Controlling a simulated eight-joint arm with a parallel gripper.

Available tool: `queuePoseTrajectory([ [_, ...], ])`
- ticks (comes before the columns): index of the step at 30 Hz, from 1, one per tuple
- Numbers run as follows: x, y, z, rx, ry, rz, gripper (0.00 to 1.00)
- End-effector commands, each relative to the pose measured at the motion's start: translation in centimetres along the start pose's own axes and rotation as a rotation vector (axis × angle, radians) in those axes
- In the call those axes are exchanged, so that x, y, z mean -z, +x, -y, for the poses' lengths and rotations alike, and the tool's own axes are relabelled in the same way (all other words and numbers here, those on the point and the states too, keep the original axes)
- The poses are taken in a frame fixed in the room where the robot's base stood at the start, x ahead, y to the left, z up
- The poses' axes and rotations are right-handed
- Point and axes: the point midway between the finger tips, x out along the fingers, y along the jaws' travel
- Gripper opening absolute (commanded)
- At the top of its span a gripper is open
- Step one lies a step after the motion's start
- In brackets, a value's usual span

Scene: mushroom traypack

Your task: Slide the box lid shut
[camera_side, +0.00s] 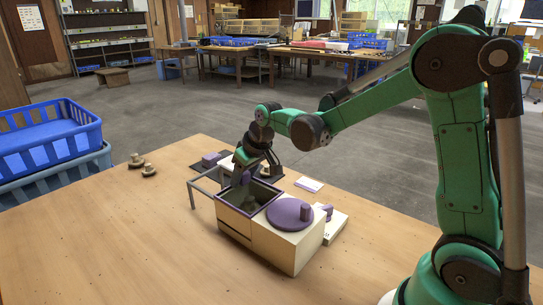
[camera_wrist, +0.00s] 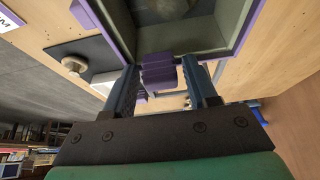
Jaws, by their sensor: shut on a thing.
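The cream box (camera_side: 277,248) with a purple rim stands on the wooden table. Its left compartment (camera_side: 243,203) is open on top, and its grey inside also shows in the wrist view (camera_wrist: 222,22). A pale rounded thing partly shows inside. My gripper (camera_side: 244,178) is at the open compartment's far side, pointing down. In the wrist view my gripper (camera_wrist: 163,88) has its two fingers on either side of a purple block-shaped handle (camera_wrist: 158,70), shut on it. The handle sits beside the purple rim. The lid panel itself is mostly hidden, so I cannot tell its extent.
A purple round disc with a knob (camera_side: 290,214) covers the box's right part. A grey rail frame (camera_side: 205,183) juts out left. A small white box (camera_side: 332,224) stands at right. Two mushrooms (camera_side: 148,170) and blue crates (camera_side: 50,140) are at left. The front table is clear.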

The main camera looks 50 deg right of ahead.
Motion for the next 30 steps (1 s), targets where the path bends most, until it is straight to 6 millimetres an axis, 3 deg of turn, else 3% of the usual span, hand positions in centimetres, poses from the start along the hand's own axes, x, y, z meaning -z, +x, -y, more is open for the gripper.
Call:
queuePoseTrajectory([
  [4, -0.7, 0.2, -0.1, -0.004, -0.002, 0.026, 0.22],
  [5, -0.7, 0.2, -0.1, -0.004, -0.002, 0.026, 0.57],
  [6, -0.7, 0.2, -0.1, -0.004, -0.002, 0.026, 0.69],
  [7, -0.7, 0.2, -0.1, -0.004, -0.001, 0.026, 0.73],
  [12, -0.7, -0.1, -0.1, -0.004, -0.001, 0.026, 0.73],
  [14, -0.7, -0.5, -0.1, -0.004, -0.001, 0.025, 0.83],
  [24, -0.6, -3.5, 0.0, -0.001, 0.000, 0.021, 0.83],
  [30, -0.6, -4.4, 0.0, 0.000, 0.000, 0.020, 0.83],
])
